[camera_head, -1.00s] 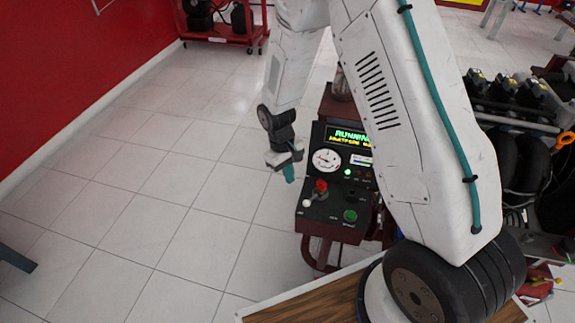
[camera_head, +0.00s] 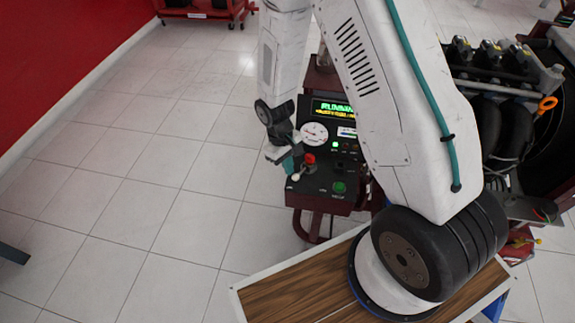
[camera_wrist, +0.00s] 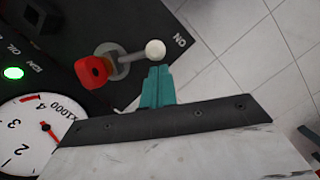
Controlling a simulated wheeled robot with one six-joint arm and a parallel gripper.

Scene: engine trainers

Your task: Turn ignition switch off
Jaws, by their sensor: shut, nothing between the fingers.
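The ignition switch (camera_wrist: 132,57) is a metal lever with a white ball tip on a dark control panel (camera_head: 318,183). In the wrist view the lever leans toward the letters "ON" at the panel edge. A red piece (camera_wrist: 95,72) sits at its base; it also shows in the head view (camera_head: 310,158). My gripper (camera_wrist: 157,80) has teal fingertips pressed together, empty, just beside the white ball; I cannot tell whether they touch it. In the head view my gripper (camera_head: 289,163) is at the panel's left edge.
The panel carries a round gauge (camera_wrist: 32,130), a lit green lamp (camera_wrist: 13,73) and a green button (camera_head: 339,187). A display (camera_head: 332,109) reads "RUNNING". An engine with black hoses (camera_head: 500,130) stands at right. Tiled floor left of the panel is free.

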